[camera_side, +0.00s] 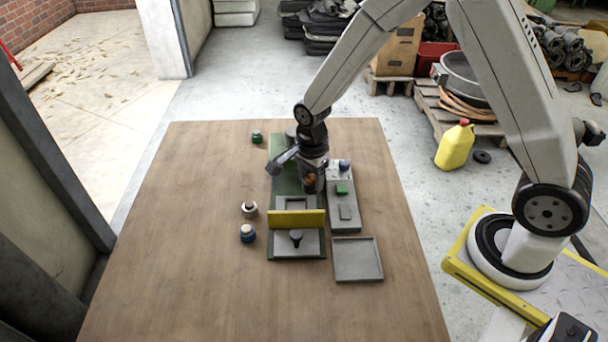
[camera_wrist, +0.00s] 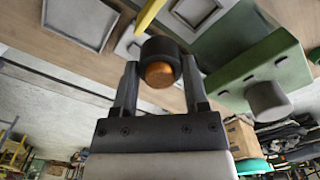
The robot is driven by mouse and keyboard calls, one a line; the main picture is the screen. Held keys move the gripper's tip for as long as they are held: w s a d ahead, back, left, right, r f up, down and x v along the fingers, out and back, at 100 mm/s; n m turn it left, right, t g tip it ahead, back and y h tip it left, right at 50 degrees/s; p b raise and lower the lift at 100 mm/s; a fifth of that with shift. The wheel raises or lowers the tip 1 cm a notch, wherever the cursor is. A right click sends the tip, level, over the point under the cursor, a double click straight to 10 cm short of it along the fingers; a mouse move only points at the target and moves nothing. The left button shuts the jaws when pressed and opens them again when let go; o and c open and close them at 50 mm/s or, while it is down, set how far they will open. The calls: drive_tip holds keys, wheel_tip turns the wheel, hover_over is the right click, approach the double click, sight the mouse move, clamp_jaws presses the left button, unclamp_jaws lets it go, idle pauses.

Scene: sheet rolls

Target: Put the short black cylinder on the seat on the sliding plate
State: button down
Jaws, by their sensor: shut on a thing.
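The short black cylinder (camera_wrist: 172,45) is between the fingertips of my gripper (camera_wrist: 160,82) in the wrist view, with a copper-orange round end facing the camera. In the side view my gripper (camera_side: 313,182) is above the right edge of the green base (camera_side: 283,178), behind the yellow bar (camera_side: 297,218). A grey plate with a square recess (camera_side: 294,203) lies on the base just behind that bar; it also seems to show in the wrist view (camera_wrist: 196,10). I cannot tell for sure which part is the seat. The held cylinder is apart from the plate.
A grey panel with a green block (camera_side: 342,189) stands right of the base. An empty grey tray (camera_side: 357,260) lies in front of it. Small cylinders, green (camera_side: 257,137), white (camera_side: 249,210) and blue (camera_side: 247,234), stand to the left. The left table area is clear.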

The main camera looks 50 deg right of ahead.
drive_tip(key=s+d+r, duration=0.1)
drive_tip(key=s, duration=0.7)
drive_tip(key=shift+d, duration=0.1)
drive_tip(key=w+f, duration=0.1)
drive_tip(key=w, duration=0.1)
drive_tip(key=w+f, duration=0.1)
drive_tip(key=w, duration=0.2)
drive_tip(key=w+f, duration=0.1)
drive_tip(key=w, duration=0.2)
drive_tip(key=shift+w+a+f, duration=0.2)
drive_tip(key=shift+w+f, duration=0.05)
drive_tip(key=shift+f, duration=0.15)
drive_tip(key=w+f, duration=0.3)
drive_tip(key=f, duration=0.1)
drive_tip(key=shift+w, duration=0.3)
drive_tip(key=shift+w+a+f, duration=0.1)
drive_tip(key=shift+w+f, duration=0.5)
drive_tip(key=shift+f, duration=0.1)
drive_tip(key=shift+w+f, duration=0.25)
drive_tip(key=shift+f, duration=1.6)
